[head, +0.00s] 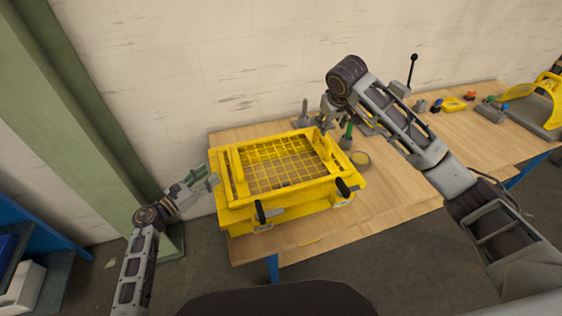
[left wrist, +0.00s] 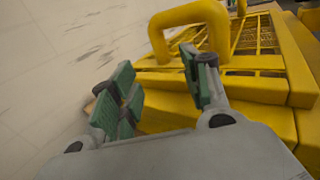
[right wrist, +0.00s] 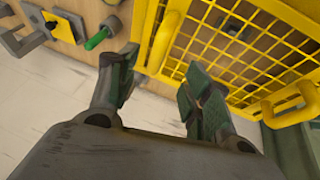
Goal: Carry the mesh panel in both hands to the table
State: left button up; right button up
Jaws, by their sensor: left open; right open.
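The yellow mesh panel (head: 285,172) lies flat on top of a yellow box-like frame (head: 290,212) on the wooden table (head: 390,205). It has a raised handle at its left (head: 237,162) and another at its right (head: 326,148). My left gripper (head: 212,181) is open at the panel's left side. In the left wrist view, the near handle (left wrist: 190,14) rises just beyond its parted fingers. My right gripper (right wrist: 155,75) is open beyond the panel's back right corner, with a handle (right wrist: 170,40) beyond its fingers. In the head view it is partly hidden by my arm.
Black-handled clamps (head: 262,212) are on the frame's front. A green column (head: 85,120) is at left. Tabletop right of the frame is bare.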

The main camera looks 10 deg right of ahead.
aim_at(326, 138)
pick_arm(q)
jog(key=shift+x, duration=6.7)
pick_arm(e)
jog(key=shift+x, duration=6.7)
pick_arm(q)
jog(key=shift+c, duration=0.5)
pick_arm(e)
jog(key=shift+c, duration=0.4)
pick_arm(q)
jog(key=shift+f, duration=0.1)
grip_shut()
pick_arm(e)
grip_shut()
jog(key=shift+w+r, duration=0.15)
